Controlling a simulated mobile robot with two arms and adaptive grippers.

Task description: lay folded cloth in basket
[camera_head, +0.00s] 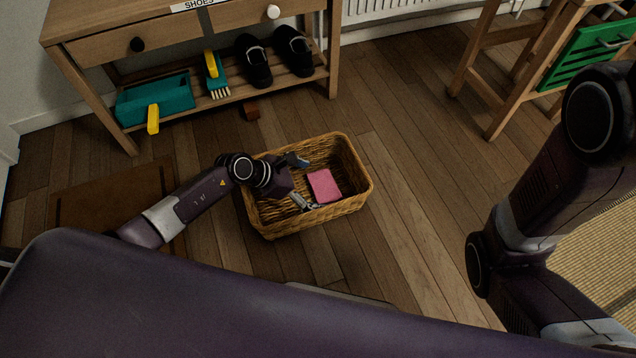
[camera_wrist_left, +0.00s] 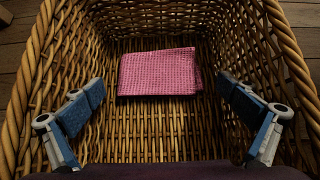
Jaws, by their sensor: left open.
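A pink folded cloth (camera_head: 324,186) lies flat on the bottom of the wicker basket (camera_head: 356,199). In the left wrist view the cloth (camera_wrist_left: 158,72) lies toward the far end of the basket floor, inside the basket walls (camera_wrist_left: 42,75). My left gripper (camera_head: 303,181) reaches into the basket from its left side. Its fingers (camera_wrist_left: 160,118) are wide apart, with nothing between them, and the cloth lies beyond them, apart from both. My right arm shows at the right of the head view, but its gripper is out of the picture.
A wooden bench (camera_head: 100,50) with drawers stands at the back left, with a teal dustpan (camera_head: 165,98), a brush (camera_head: 216,75) and black shoes (camera_head: 253,62) on its low shelf. Floor right of the basket is clear.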

